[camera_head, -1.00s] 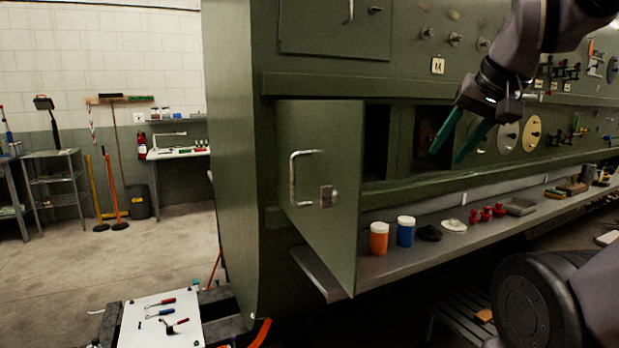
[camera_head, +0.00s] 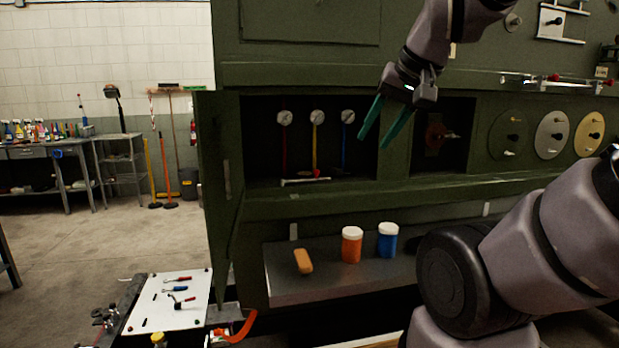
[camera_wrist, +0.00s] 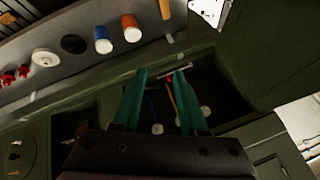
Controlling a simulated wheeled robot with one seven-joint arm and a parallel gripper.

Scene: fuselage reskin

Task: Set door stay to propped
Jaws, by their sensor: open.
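The green cabinet door (camera_head: 225,190) stands open on the left and shows nearly edge-on. It uncovers a compartment with gauges on red, yellow and blue stems. A pale bar (camera_head: 305,181) with a small red part lies low along the compartment's front; it may be the door stay, but I cannot tell its setting. The bar also shows in the wrist view (camera_wrist: 178,72), close to my fingertips. My gripper (camera_head: 377,146) has green fingers, open and empty, in front of the compartment's right side. In the wrist view my gripper (camera_wrist: 160,73) points toward the compartment's sill.
The shelf (camera_head: 320,281) below holds an orange jar (camera_head: 351,246), a blue jar (camera_head: 387,241) and an orange block (camera_head: 304,261). Round dials (camera_head: 551,135) are at right. A white board with tools (camera_head: 170,302) lies at lower left. The floor at left is largely clear.

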